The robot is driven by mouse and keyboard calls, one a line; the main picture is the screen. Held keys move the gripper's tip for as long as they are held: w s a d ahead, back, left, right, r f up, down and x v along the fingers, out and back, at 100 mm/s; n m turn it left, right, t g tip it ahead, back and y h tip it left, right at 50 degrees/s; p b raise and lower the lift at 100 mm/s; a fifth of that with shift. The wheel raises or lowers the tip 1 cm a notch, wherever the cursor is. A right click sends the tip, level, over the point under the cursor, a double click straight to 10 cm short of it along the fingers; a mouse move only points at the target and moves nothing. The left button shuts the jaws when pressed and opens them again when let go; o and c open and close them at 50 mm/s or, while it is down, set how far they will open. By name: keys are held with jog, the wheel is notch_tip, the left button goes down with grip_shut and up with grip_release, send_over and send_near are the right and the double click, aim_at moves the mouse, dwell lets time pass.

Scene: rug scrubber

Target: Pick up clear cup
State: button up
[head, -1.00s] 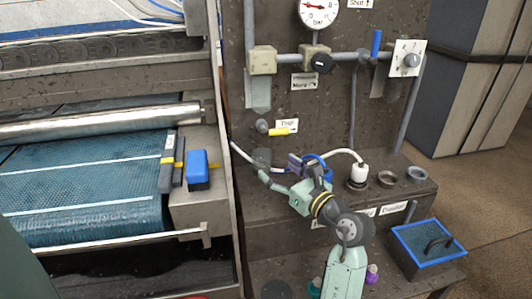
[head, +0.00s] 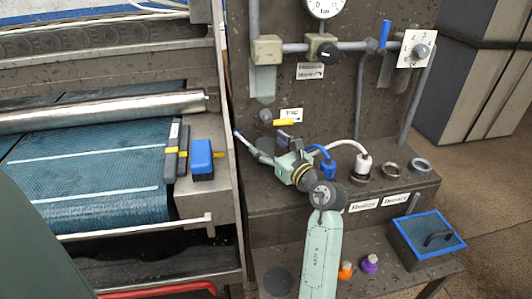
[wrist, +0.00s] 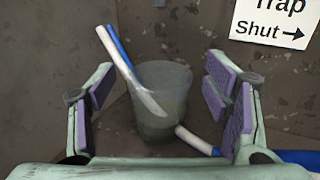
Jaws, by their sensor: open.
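The clear cup (wrist: 168,120) stands upright in the middle of the wrist view, against the dark speckled panel. My gripper (wrist: 160,80) is open, with one purple-padded finger on each side of the cup in the picture; no contact shows. In the head view my gripper (head: 262,150) is at the ledge below the yellow trap handle (head: 286,122). The cup is largely hidden there by my gripper.
A blue-and-white hose (wrist: 205,145) runs close by the cup's lower right. The trap label (wrist: 275,20) is at the upper right. A white plug (head: 364,165) and two ring sockets (head: 390,168) sit right on the ledge. A blue-rimmed bin (head: 428,238) stands lower right.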

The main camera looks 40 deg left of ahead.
jog(key=shift+c, duration=0.5)
jog(key=c, duration=1.3)
